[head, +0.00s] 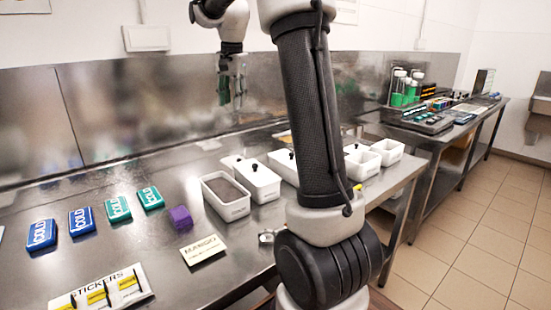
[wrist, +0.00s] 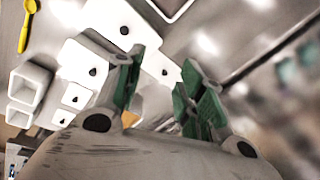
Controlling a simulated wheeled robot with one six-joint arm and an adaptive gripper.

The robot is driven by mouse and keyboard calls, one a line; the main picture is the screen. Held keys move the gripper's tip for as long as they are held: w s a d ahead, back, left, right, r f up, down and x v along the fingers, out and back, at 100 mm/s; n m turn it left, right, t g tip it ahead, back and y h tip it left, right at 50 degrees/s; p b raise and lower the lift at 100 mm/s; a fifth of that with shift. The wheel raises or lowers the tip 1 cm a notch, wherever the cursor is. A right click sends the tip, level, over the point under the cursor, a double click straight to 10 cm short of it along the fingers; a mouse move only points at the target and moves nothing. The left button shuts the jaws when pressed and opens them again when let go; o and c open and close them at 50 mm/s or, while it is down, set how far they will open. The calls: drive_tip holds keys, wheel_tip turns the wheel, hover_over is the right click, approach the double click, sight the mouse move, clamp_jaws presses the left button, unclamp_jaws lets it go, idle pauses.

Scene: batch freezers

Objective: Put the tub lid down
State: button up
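A white tub lid with a black knob (head: 229,161) appears to lie flat on the steel counter, behind the tubs toward the wall. In the wrist view the lid (wrist: 154,64) shows beyond and between my fingers, partly covered by them. My gripper (head: 232,98) is raised well above the counter near the back wall, with no lid seen hanging from it. Its green-padded fingers (wrist: 161,60) stand apart with a gap. An open white tub with brown contents (head: 240,209) stands in front of the lid, beside a lidded tub (head: 265,190).
More white tubs stand to the right, including an open, empty one (head: 388,150). Blue and green cold packs (head: 82,221), a purple block (head: 181,217), a name card (head: 203,250) and a sticker holder (head: 100,291) occupy the left and front. A yellow spoon (wrist: 27,12) shows in the wrist view.

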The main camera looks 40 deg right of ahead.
drive_tip(key=s+a+r+n+t, duration=0.1)
drive_tip(key=s+a+n, duration=0.2)
drive_tip(key=s, duration=0.5)
drive_tip(key=s+a+n, duration=0.2)
drive_tip(key=s+n, duration=0.1)
drive_tip(key=s, duration=0.6)
drive_tip(key=s+a+f+n, duration=0.1)
drive_tip(key=s+f+n, duration=0.2)
drive_tip(key=s, duration=0.4)
drive_tip(key=s+a+f+n+t, duration=0.1)
drive_tip(key=s+f+n, duration=0.3)
drive_tip(key=s, duration=0.4)
drive_tip(key=shift+a+f+t, duration=0.3)
drive_tip(key=shift+a+f, duration=0.15)
drive_tip(key=shift+a, duration=0.1)
drive_tip(key=shift+s, duration=0.1)
